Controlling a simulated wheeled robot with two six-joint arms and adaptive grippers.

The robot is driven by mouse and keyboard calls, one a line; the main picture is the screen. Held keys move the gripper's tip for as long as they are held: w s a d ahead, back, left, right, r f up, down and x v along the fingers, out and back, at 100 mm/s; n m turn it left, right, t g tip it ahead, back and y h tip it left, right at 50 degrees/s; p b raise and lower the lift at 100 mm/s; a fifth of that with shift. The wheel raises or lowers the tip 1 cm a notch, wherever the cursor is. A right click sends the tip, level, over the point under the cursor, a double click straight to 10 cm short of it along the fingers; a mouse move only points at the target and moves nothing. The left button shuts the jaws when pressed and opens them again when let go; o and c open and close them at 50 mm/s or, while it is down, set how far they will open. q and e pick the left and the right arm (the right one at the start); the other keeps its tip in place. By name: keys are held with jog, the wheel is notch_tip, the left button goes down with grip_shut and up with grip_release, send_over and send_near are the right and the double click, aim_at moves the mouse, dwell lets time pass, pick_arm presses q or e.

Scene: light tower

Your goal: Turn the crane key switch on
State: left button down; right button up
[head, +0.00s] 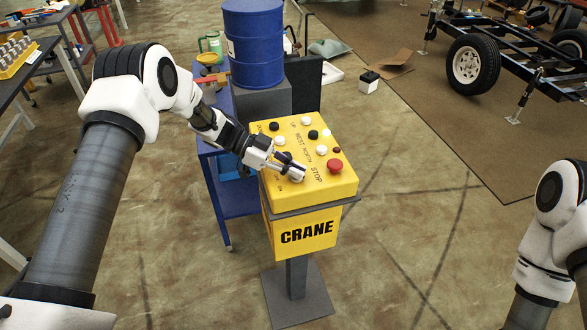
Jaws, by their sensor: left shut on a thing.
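The yellow crane control box (330,182) stands on a grey pedestal, with "CRANE" on its front face. Its sloped top carries black and white buttons and a red stop button (335,166). My left gripper (294,171) reaches over the top from the left. It is shut on the key switch (297,177) near the box's front left corner, by the "ON" label. The fingers hide most of the switch, so I cannot tell its turn position. My right arm shows at the right edge, with its gripper out of view.
A blue cart (216,180) and a blue barrel (254,45) on a grey block stand just behind and left of the box. A trailer frame (520,50) with wheels is at the back right. The floor right of the box is clear.

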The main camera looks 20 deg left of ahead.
pick_arm(q)
jog(key=shift+s+f, duration=0.1)
jog(key=shift+f, duration=0.05)
jog(key=c, duration=1.5)
grip_release()
jog(key=shift+d, duration=0.1)
jog(key=shift+o, duration=1.1)
jog(key=shift+d, duration=0.2)
jog(key=shift+a, duration=0.1)
jog(key=v, duration=1.1)
jog(key=shift+a+r, duration=0.3)
jog(key=shift+a, duration=0.05)
